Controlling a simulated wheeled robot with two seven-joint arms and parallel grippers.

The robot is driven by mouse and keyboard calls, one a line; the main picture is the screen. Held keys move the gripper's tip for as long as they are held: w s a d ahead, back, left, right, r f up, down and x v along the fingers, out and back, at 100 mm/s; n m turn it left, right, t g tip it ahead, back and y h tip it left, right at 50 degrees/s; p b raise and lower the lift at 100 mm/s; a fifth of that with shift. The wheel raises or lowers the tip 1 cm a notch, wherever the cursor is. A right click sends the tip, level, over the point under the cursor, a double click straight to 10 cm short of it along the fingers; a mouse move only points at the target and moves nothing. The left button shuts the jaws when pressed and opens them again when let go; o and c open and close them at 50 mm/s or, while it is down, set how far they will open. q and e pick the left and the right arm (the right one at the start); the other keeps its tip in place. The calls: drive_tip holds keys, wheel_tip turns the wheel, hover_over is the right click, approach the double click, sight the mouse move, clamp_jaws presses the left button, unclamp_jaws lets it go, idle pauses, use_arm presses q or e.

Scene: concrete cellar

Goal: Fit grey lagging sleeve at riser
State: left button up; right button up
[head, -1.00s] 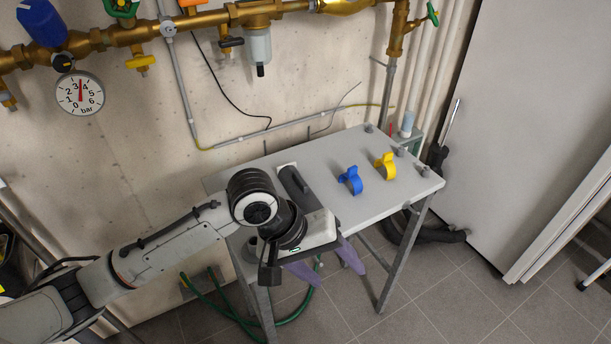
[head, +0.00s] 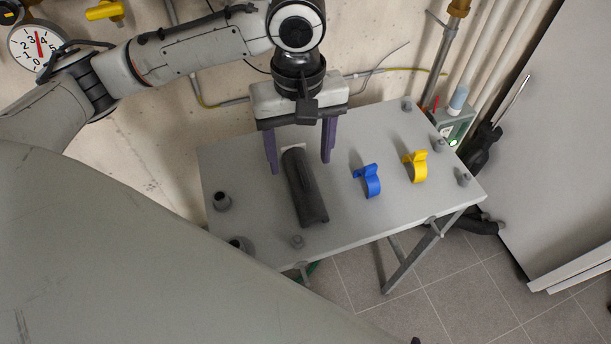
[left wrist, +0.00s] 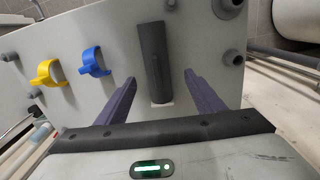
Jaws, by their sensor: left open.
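The dark grey lagging sleeve (head: 306,190) lies lengthwise on the grey table, one end on a small white patch. It also shows in the left wrist view (left wrist: 155,55). My left gripper (head: 300,164) is over the table's back part at the sleeve's far end. Its two purple fingers are spread wide, one to each side of the sleeve and apart from it; it also shows in the left wrist view (left wrist: 160,80). A grey pipe under a brass fitting, seemingly the riser (head: 444,48), stands at the wall behind the table's right end.
A blue clip (head: 370,182) and a yellow clip (head: 416,167) stand on the table (head: 345,223), right of the sleeve. Grey knobs (head: 222,201) sit near its edges. A pressure gauge (head: 38,45) is on the wall. A large grey panel (head: 555,150) stands at right.

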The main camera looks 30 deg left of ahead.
sight(303, 171)
use_arm(q)
drive_tip(key=f, duration=0.5)
drive_tip(key=shift+w+d+f+b, duration=0.1)
drive_tip(key=shift+d+b, duration=0.15)
drive_tip(key=shift+b, duration=0.15)
drive_tip(key=shift+f, duration=0.2)
drive_tip(key=c, duration=1.1)
drive_tip(key=shift+r+p, duration=0.8)
drive_tip(key=shift+r, duration=4.25)
use_arm(e)
drive_tip(key=shift+w+d+r, duration=0.1)
drive_tip(key=shift+w+r, duration=0.4)
drive_tip(key=shift+r, duration=0.05)
